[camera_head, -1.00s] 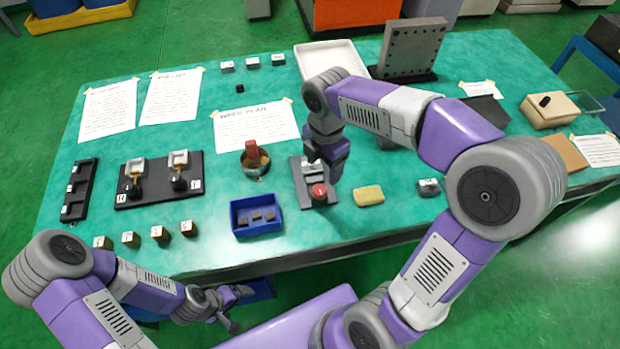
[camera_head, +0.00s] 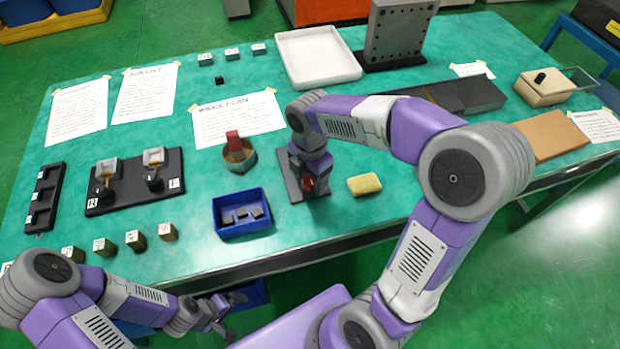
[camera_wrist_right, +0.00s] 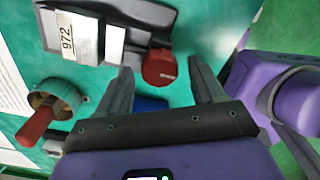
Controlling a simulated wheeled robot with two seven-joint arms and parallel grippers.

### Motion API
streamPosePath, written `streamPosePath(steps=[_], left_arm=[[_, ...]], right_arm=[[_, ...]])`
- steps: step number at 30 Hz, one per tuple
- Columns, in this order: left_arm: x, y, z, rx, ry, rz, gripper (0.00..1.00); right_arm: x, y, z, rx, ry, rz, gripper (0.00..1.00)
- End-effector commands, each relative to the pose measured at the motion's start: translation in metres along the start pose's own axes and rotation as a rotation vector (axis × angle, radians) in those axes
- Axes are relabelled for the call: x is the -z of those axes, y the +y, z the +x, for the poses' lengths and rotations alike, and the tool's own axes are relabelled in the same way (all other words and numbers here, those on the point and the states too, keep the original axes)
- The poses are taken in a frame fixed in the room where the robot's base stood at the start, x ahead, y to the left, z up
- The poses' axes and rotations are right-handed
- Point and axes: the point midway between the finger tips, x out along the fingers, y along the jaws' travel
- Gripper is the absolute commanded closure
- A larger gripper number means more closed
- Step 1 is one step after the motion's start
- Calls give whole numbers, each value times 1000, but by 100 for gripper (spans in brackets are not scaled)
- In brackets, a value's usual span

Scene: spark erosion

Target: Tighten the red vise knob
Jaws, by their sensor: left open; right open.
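The red vise knob (camera_head: 309,183) is at the front end of the small dark vise (camera_head: 294,188), partly hidden by my right gripper (camera_head: 312,176) in the head view. In the right wrist view the knob (camera_wrist_right: 159,67) shows between the two spread fingertips of my right gripper (camera_wrist_right: 163,80), with space on both sides. The vise (camera_wrist_right: 140,15) carries a 972 label there. I cannot tell whether the fingers are level with the knob. My left gripper (camera_head: 222,312) is open and empty, low in front of the table's front edge.
A blue bin (camera_head: 242,214) with dark pieces lies left of the vise, and a yellow sponge (camera_head: 364,185) lies right of it. A round holder with a red handle (camera_head: 235,152) stands behind the bin. A white tray (camera_head: 318,58) and an upright plate (camera_head: 398,32) stand at the back.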

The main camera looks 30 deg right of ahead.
Motion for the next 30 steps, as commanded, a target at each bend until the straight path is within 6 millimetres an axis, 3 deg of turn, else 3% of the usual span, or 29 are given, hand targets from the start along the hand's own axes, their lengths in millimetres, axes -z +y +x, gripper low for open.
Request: streamPosePath(steps=[8, 19, 30], left_arm=[[0, 0, 0, 0, 0, 0, 7], [0, 0, 0, 0, 0, 0, 7], [0, 2, -4, 0, 0, 0, 7]], right_arm=[[0, 0, 2, 0, 0, 0, 32], [0, 0, 2, 0, 0, 0, 88], [0, 0, 1, 1, 0, 63, 88]])
